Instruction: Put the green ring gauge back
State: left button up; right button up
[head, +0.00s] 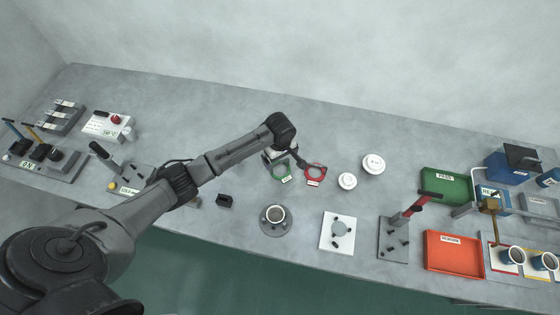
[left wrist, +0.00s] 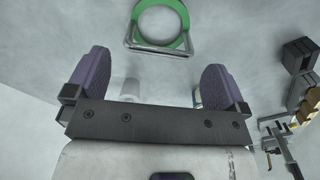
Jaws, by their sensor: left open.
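The green ring gauge (head: 286,178) lies on the grey bench in the middle of the head view, with a pale label on its near side. A red ring gauge (head: 313,182) lies just right of it. My left gripper (head: 284,160) is at the far side of the green ring, close to it, and partly hidden by my arm. In the left wrist view the purple fingers (left wrist: 157,65) are wide apart with nothing held between them. The green ring (left wrist: 165,47) shows beyond the fingertips there. My right gripper is not in view.
A cup on a round grey stand (head: 264,224) and a white plate (head: 338,242) stand nearer the front edge. Two white discs (head: 373,164) lie to the right. A green tray (head: 446,185) and an orange tray (head: 453,257) are farther right. The back of the bench is clear.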

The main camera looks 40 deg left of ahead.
aim_at(280, 162)
pick_arm(q)
notch_tip(280, 162, up, 7)
jog(key=shift+p, duration=0.4)
jog(key=s+d+f+m, duration=0.2)
jog(key=s+d+m, duration=0.1)
jog(key=s, duration=0.2)
jog(key=s+d+f+m+t, duration=0.1)
jog(key=s+d+f+m, duration=0.1)
jog(key=s+d+m, duration=0.1)
jog(key=s+d+f+m+h, duration=0.1)
jog(key=s+d+f+m, duration=0.1)
jog(key=s, duration=0.5)
jog(key=shift+d+m+t, duration=0.3)
jog(key=shift+d+m, duration=0.3)
jog(key=shift+d, duration=0.7)
jog(key=s+r+m+t, duration=0.1)
jog(key=s+r+m, duration=0.1)
jog(key=s, duration=0.6)
jog(key=s+r+m+t, duration=0.1)
jog(key=s+r+m, duration=0.2)
jog(key=s+m, duration=0.2)
jog(key=s, duration=0.2)
jog(key=shift+s+d+r+y, duration=0.15)
jog(key=shift+s+y, duration=0.2)
jog(key=shift+y, duration=0.05)
jog(key=shift+d, duration=0.1)
